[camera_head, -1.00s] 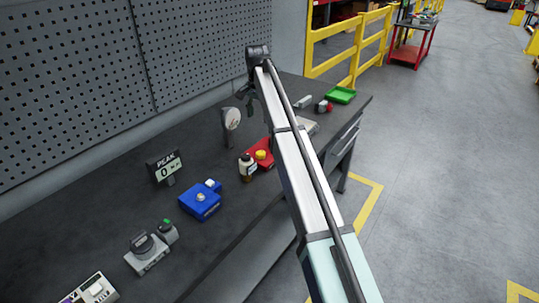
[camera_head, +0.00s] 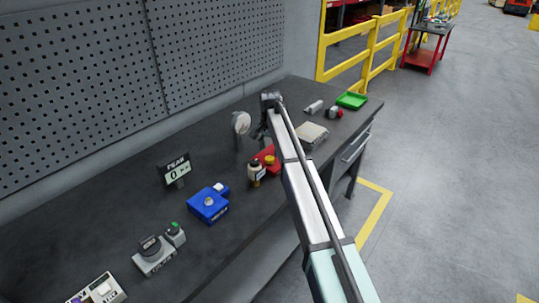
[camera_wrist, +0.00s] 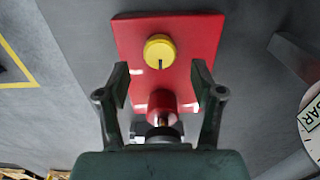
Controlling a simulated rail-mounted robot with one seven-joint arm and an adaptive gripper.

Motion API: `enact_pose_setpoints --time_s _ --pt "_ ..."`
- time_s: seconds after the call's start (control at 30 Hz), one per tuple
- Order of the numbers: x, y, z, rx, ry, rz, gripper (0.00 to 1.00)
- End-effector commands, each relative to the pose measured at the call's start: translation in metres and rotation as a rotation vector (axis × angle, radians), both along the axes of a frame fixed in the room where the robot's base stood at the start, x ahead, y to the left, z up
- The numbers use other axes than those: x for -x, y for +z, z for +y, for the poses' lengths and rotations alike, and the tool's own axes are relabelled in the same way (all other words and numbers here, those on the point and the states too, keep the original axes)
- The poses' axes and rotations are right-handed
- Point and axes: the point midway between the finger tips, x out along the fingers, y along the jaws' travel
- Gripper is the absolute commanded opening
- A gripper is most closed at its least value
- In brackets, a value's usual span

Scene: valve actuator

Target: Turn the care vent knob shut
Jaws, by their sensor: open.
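A yellow round knob (camera_wrist: 160,51) with a dark line on its face sits on a red block (camera_wrist: 133,37). No label on it can be read. In the head view the yellow knob (camera_head: 269,160) shows beside my arm, and the red block (camera_head: 261,153) is partly hidden. My gripper (camera_wrist: 162,86) is open above the block, its fingertips on either side and just short of the knob in the picture, not touching it. A red cylinder with a brass-coloured tip (camera_wrist: 161,106) lies between the fingers, partly hidden by my gripper.
A round gauge (camera_head: 241,123) stands close by; its dial (camera_wrist: 312,128) is at the right edge of the wrist view. A small bottle (camera_head: 256,172) stands in front of the block. A blue box (camera_head: 208,204) and a PEAK display (camera_head: 174,171) are farther left.

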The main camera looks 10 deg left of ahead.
Motion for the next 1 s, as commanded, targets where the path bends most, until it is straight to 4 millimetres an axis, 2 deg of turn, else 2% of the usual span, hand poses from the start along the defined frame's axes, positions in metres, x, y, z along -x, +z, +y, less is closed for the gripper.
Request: enact_pose_setpoints --time_s 0.1,0.3,0.67,0.7,0.87,1.0 --pt "0.001 -0.018 0.000 0.000 0.000 0.001 0.67" --pt "0.000 -0.038 0.000 0.000 0.000 0.000 0.67" --pt "0.000 -0.044 0.000 0.000 0.000 0.000 0.67" --pt "0.000 -0.043 0.000 0.000 0.000 0.000 0.63" --pt "0.000 -0.043 0.000 0.000 0.000 0.000 0.06" --pt "0.000 -0.044 0.000 0.000 0.000 0.000 0.07"
